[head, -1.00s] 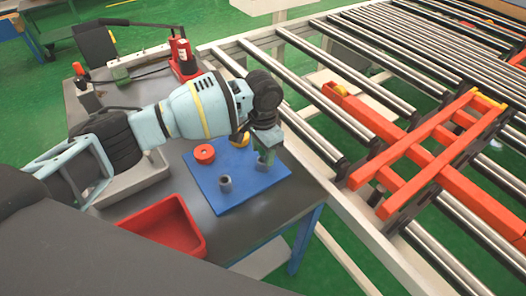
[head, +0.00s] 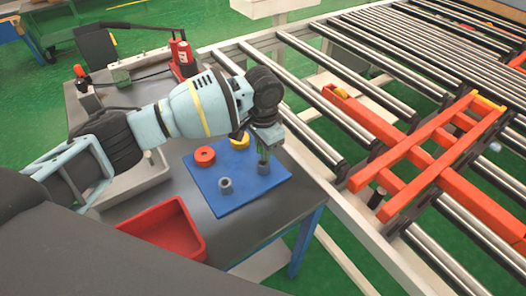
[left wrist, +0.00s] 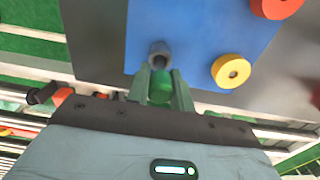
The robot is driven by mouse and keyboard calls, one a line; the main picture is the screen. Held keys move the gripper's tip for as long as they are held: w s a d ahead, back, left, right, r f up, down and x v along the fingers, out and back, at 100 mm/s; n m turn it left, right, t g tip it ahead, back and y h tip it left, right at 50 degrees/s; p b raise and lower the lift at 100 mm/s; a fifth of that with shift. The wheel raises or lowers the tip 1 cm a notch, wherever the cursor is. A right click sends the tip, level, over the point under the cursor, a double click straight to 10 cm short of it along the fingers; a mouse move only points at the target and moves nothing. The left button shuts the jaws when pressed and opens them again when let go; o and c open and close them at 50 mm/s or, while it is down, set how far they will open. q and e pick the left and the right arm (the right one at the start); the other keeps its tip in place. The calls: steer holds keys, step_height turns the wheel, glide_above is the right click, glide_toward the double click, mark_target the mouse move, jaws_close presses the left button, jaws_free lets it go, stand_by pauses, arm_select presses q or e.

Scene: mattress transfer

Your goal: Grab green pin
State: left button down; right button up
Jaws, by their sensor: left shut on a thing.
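The green pin (left wrist: 160,87) sits between the two fingers of my left gripper (left wrist: 160,95) in the left wrist view. The gripper is shut on it. In the head view my left gripper (head: 263,150) is over the right side of the blue board (head: 215,202), just above a grey cylinder (head: 263,168). Only a little green of the pin shows there. In the left wrist view the grey cylinder (left wrist: 159,54) is just beyond the pin. I cannot tell whether pin and cylinder touch. My right gripper is not in view.
A second grey cylinder (head: 225,185), a red ring (head: 204,156) and a yellow ring (head: 240,140) are on the board. A red tray (head: 168,232) stands at the table's front. A roller conveyor (head: 400,110) with orange frames runs along the right.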

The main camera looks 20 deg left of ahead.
arm_select(q)
steer(key=shift+a+r, duration=0.2)
steer(key=shift+r, duration=0.4)
steer(key=shift+a+r, duration=0.15)
steer(key=shift+r, duration=0.4)
steer(key=s+a, duration=0.3)
steer(key=a, duration=0.4)
steer(key=s+a+r, duration=0.1)
steer(key=s+a, duration=0.2)
steer(key=a, duration=0.4)
steer(key=shift+r, duration=0.15)
